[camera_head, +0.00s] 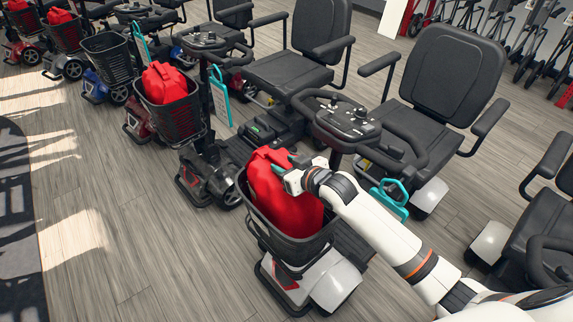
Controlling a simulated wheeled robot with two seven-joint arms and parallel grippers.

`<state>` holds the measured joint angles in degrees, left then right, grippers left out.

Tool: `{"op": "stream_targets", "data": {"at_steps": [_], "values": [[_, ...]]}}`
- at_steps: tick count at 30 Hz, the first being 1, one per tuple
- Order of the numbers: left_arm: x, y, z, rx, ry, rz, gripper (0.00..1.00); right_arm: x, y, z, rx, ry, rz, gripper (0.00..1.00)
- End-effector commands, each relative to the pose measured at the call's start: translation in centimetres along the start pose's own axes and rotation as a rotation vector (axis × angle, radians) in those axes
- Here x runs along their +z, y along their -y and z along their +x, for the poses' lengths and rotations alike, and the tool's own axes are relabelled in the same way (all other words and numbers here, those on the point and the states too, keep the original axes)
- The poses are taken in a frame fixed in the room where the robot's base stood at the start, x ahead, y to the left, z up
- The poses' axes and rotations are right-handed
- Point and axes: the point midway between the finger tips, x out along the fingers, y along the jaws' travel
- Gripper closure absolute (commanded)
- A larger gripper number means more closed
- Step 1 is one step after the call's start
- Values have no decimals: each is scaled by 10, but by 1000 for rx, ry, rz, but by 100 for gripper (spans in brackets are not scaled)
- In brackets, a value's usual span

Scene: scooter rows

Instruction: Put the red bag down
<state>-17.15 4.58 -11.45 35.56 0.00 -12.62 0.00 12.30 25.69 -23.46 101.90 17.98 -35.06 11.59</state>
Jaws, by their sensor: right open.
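A red bag (281,199) sits in the black front basket (262,222) of the nearest scooter, its top rising above the rim. My right gripper (284,172) is at the bag's upper right side, by its top. It is open, and its fingertips are partly hidden against the bag. A second red bag (164,83) sits in the basket (173,117) of the scooter to the left. My left gripper is not in view.
The nearest scooter's handlebar console (348,121) and seat (445,85) stand close behind my right arm. A teal tag (391,199) hangs beside my forearm. More scooters stand in a row to the upper left. The wooden floor (130,220) at left is clear.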

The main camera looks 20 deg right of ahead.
Motion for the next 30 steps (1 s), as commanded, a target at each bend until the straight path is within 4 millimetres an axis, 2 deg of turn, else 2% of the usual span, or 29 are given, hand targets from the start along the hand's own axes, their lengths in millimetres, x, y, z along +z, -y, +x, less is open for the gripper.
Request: {"op": "stream_targets", "data": {"at_steps": [4, 8, 15, 21, 25, 30], "values": [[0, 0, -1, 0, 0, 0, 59, 4, 0, -2, 0, 1, -1, 58], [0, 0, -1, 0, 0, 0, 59, 1, 0, -18, -1, -2, -1, 58], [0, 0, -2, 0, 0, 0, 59, 1, 0, -70, 0, -2, -2, 58], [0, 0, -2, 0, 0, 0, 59, 1, 0, -105, 0, -3, 0, 58], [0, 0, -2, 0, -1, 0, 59, 2, 0, -117, 0, -1, 1, 58], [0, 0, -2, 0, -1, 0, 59, 2, 0, -121, 0, 0, 1, 58]]}}
